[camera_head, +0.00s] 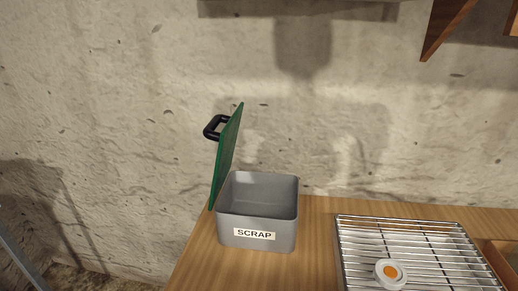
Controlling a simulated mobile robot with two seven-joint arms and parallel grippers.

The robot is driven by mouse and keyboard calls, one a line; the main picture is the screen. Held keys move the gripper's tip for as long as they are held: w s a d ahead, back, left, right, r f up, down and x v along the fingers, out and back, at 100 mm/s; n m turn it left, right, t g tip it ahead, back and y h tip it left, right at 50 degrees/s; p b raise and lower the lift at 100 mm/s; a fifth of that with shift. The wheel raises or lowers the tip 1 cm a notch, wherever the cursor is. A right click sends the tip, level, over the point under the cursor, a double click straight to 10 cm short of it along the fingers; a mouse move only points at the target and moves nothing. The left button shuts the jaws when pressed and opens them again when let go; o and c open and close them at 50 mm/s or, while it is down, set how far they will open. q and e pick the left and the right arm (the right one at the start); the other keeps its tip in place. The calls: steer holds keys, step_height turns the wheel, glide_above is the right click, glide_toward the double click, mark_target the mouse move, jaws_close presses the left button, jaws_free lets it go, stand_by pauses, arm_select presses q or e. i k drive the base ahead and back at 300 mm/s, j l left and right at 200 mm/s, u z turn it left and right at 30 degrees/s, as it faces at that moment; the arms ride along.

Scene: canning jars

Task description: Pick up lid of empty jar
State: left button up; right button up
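A small round jar lid (390,272), whitish with an orange centre, lies on the wire rack at the bottom right of the head view. It may be a lid alone or the top of a jar; from this angle I cannot tell. No clear empty jar shows in this view. Neither of my grippers is in view.
A grey bin (257,210) labelled SCRAP stands open and looks empty on the wooden counter (205,262). Its green lid (228,155) with a black handle leans upright at its left. A metal wire rack (410,240) lies to the right. A rough wall stands behind.

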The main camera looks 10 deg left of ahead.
mark_target(390, 274)
steer(key=i+j, duration=0.1)
steer(key=j, duration=0.2)
steer(key=i+j, duration=0.1)
steer(key=j, duration=0.2)
steer(key=i+j, duration=0.1)
steer(key=j, duration=0.25)
steer(key=i+z, duration=0.1)
steer(key=l+z, duration=0.1)
steer(key=z, duration=0.4)
steer(key=l+z, duration=0.15)
steer(key=z, duration=0.3)
steer(key=l+z, duration=0.1)
steer(key=z, duration=0.4)
steer(key=i+l+u, duration=0.2)
steer(key=l+u, duration=0.3)
steer(key=l, duration=0.35)
steer(key=l+u, duration=0.5)
steer(key=l, duration=0.4)
steer(key=i, duration=0.05)
